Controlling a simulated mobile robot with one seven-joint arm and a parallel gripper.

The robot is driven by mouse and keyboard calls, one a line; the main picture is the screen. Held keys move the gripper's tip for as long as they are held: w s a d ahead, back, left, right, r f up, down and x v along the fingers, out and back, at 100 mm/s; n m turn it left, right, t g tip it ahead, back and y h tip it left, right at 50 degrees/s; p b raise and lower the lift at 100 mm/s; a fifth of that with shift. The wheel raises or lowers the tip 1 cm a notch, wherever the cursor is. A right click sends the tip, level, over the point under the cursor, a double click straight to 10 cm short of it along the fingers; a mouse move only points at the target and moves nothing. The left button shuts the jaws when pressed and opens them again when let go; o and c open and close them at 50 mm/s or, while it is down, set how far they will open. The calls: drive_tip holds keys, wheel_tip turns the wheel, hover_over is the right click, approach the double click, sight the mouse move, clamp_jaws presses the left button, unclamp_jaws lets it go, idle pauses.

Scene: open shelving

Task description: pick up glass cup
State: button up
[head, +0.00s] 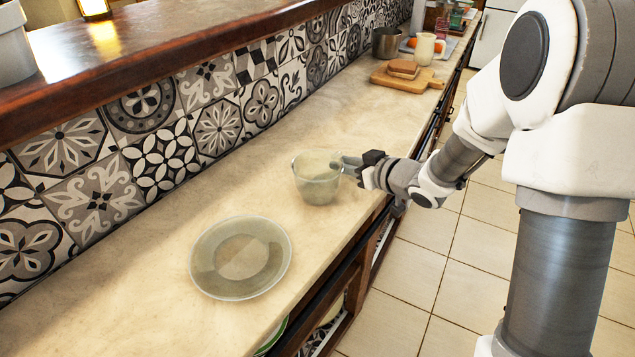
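The glass cup (315,184) is translucent, grey-green and round. It stands upright on the pale stone counter, just beyond a glass plate. My gripper (345,164) reaches in from the right, roughly level, with its fingertips at the cup's right side near the rim. The fingers overlap the cup's edge in this view. I cannot tell whether they touch it or go around part of it, nor how far apart they are. The cup's right side is partly hidden by the gripper.
The glass plate (240,257) lies flat nearer the camera. A wooden board (408,81) with bread (403,68), a white cup (425,48) and a metal pot (386,42) stand farther back. A tiled wall (160,150) bounds the counter (130,290) on the left. Tiled floor lies right.

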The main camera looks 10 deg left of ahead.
drive_tip(key=shift+x, duration=0.8)
clamp_jaws()
drive_tip(key=shift+r, duration=0.1)
idle(0.7)
